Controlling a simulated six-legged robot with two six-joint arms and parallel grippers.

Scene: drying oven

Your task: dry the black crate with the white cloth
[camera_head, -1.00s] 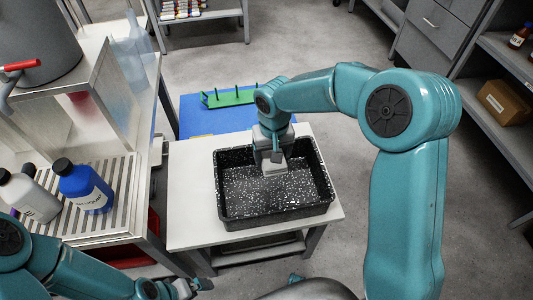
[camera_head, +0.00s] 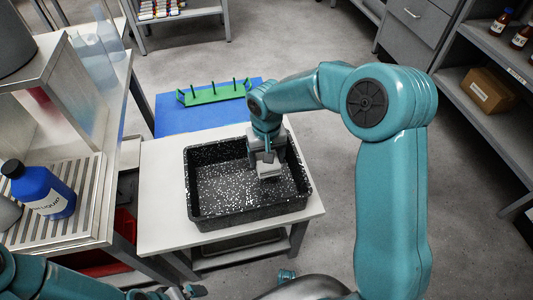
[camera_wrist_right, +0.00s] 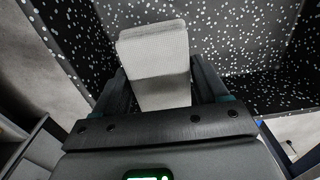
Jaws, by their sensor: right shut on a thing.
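The black crate (camera_head: 200,217), speckled with white, stands open on a small white table. My right gripper (camera_head: 268,166) reaches down into it near its right side. The right gripper is shut on the white cloth (camera_wrist_right: 155,60), which shows as a pale folded block between the fingers in the right wrist view. In the head view the cloth (camera_head: 269,174) is close to the crate's floor; I cannot tell whether it touches. My left gripper (camera_head: 190,291) is at the bottom edge of the head view, partly cut off, and its jaws are unclear.
The white table (camera_head: 160,205) has bare space left of the crate. A green rack (camera_head: 213,94) stands on a blue surface (camera_head: 180,118) behind. A blue bottle (camera_head: 40,190) stands on the ribbed bench at left. Shelves (camera_head: 495,110) stand at right.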

